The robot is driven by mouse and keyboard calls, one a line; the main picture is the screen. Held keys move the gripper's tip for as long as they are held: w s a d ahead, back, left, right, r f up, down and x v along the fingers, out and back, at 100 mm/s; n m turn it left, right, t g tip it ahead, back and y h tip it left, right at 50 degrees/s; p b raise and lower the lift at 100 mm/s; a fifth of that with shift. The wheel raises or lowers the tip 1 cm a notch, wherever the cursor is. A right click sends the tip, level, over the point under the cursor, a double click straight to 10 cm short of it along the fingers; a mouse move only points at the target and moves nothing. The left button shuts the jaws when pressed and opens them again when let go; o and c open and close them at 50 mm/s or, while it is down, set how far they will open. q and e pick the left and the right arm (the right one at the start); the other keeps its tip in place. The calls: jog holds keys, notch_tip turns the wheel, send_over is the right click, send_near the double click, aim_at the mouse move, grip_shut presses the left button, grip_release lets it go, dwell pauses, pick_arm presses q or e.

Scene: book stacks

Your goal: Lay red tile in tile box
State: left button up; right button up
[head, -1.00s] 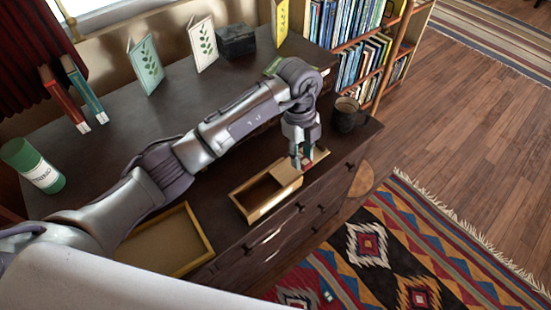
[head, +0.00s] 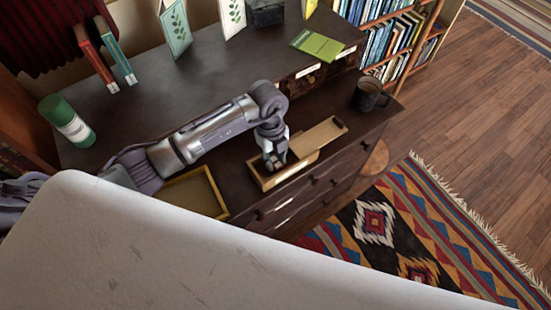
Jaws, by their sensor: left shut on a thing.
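The tile box (head: 263,180) is a narrow, light-wooden box on the dark dresser top near its front edge. Its left part is open, and a pale wooden lid (head: 322,133) covers or extends from its right end. My left gripper (head: 275,164) points down at the open left part, its fingertips at or just inside the rim. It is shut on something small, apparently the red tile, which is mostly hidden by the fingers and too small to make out. My right gripper is not in view.
A shallow yellow-rimmed tray (head: 212,187) lies left of the box, partly behind my arm. A dark mug (head: 368,96) stands to the right, near the dresser's edge. A green-and-white canister (head: 68,121), books and cards (head: 176,28) stand farther back. The middle dresser top (head: 200,90) is clear.

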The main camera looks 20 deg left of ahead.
pick_arm(q)
jog(key=shift+f, duration=0.75)
jog(key=shift+f, duration=0.2)
jog(key=o, duration=0.8)
jog(key=shift+w, duration=0.1)
jog(key=shift+o, duration=0.2)
jog(key=shift+r, duration=0.1)
